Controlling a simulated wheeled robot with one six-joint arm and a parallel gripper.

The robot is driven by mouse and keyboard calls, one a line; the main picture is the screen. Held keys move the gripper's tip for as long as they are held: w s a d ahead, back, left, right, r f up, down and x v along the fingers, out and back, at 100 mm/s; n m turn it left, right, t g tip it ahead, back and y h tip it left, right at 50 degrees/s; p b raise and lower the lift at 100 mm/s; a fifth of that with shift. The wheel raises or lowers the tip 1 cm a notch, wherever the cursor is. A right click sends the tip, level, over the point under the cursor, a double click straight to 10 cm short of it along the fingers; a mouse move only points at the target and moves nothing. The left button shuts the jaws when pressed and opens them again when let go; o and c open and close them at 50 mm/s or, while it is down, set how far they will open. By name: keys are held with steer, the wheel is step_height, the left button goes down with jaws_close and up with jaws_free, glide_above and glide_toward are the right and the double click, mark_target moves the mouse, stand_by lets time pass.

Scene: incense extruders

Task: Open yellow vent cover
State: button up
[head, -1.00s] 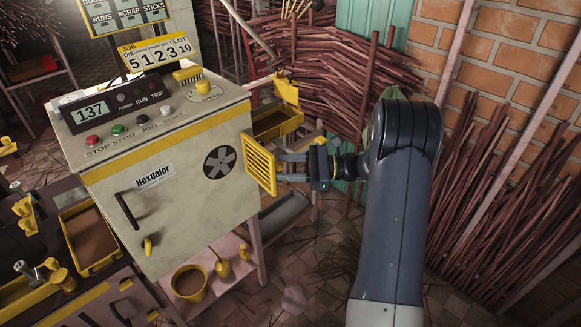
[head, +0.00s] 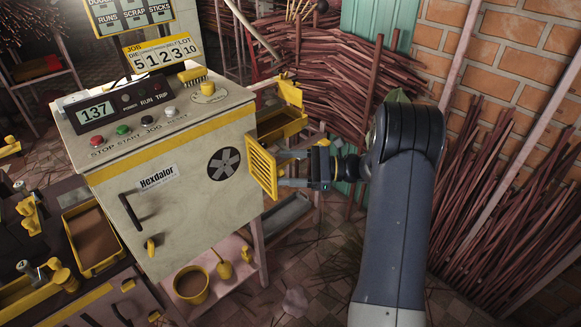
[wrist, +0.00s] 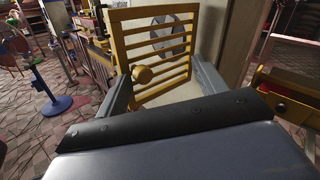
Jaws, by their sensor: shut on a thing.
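The yellow vent cover (head: 262,169) is a slatted square grille on the right side of the grey-white Hexdalor machine (head: 185,205). It stands swung out from the machine, with the dark fan opening (head: 223,163) uncovered on the panel. In the wrist view the cover (wrist: 169,14) fills the upper middle, with a round yellow knob (wrist: 143,74) at its lower left. The fan shows through the slats. My gripper (head: 284,169) is at the cover's outer face. In the wrist view its two fingers (wrist: 163,85) stand well apart at the cover's lower part; their exact contact is unclear.
Yellow trays (head: 281,125) stand behind the cover on the right. A yellow pot (head: 191,285) sits on a low pink shelf below the machine. Bundles of reddish sticks (head: 335,75) lie behind and along the brick wall. The tiled floor right of the machine is largely clear.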

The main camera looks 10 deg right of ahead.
steer(key=shift+w, duration=0.25)
steer(key=shift+d, duration=0.4)
steer(key=shift+c, duration=0.9)
steer(key=v, duration=1)
steer(key=shift+s, duration=0.3)
steer(key=x, duration=0.8)
steer(key=shift+w+f, duration=0.15)
